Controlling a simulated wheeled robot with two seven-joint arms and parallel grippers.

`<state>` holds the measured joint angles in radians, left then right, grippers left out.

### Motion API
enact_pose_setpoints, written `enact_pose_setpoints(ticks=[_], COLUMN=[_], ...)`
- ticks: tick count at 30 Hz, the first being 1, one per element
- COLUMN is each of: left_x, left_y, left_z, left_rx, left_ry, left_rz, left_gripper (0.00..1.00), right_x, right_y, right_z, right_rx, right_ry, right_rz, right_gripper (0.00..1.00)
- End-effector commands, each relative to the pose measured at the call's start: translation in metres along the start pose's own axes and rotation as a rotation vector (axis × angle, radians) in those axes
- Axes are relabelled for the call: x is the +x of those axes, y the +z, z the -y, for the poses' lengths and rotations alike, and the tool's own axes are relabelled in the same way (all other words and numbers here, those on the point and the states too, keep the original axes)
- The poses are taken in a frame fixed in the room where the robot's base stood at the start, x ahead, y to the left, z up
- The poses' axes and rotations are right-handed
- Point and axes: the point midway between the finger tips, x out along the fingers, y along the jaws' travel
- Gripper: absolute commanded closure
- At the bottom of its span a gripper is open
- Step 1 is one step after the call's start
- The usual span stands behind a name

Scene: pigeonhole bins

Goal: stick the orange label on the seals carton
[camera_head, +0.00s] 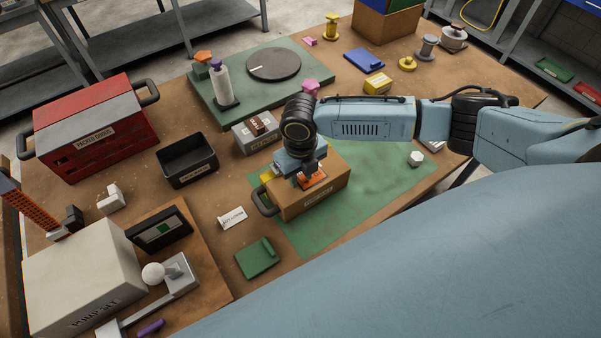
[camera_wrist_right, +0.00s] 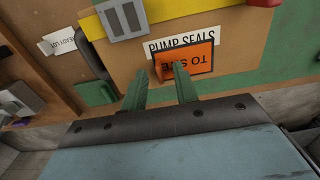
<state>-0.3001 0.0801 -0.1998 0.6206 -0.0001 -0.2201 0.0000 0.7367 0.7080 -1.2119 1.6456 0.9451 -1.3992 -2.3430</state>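The seals carton (camera_head: 318,202) is a brown box with a dark handle at its left end, on the green mat. In the right wrist view, its face (camera_wrist_right: 240,60) bears the printed words PUMP SEALS. The orange label (camera_head: 313,179) is at the carton's top; it also shows in the wrist view (camera_wrist_right: 190,60), just below the printed words and slightly tilted. My right gripper (camera_wrist_right: 158,75) is open at the label's edge, one finger overlapping the label in view and the other beside it. I cannot tell whether the label lies fully flat. My left gripper is not in view.
A black bin (camera_head: 187,163), a grey box (camera_head: 255,132) and a red toolbox (camera_head: 97,130) stand left of the carton. A white tag (camera_head: 233,218) and a green piece (camera_head: 259,258) lie nearby. The green mat (camera_head: 375,190) has free room right of the carton.

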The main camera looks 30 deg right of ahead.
Motion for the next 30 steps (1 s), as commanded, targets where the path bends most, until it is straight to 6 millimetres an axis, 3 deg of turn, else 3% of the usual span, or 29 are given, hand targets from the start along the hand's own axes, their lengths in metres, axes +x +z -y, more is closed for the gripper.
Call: enact_pose_setpoints(ticks=[11,24,30], left_x=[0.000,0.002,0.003], left_y=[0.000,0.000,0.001], left_z=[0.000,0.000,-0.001], left_rx=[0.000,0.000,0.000], left_ry=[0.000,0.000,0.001], left_rz=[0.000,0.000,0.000], left_gripper=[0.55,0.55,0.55], right_x=[-0.010,-0.101,-0.127], right_y=[0.001,0.002,0.001], right_z=[0.000,0.000,0.000], right_rx=[0.000,0.000,0.000], right_ry=[0.001,0.000,0.001], right_rz=[0.003,0.006,0.003], right_gripper=[0.71,0.71,0.71])
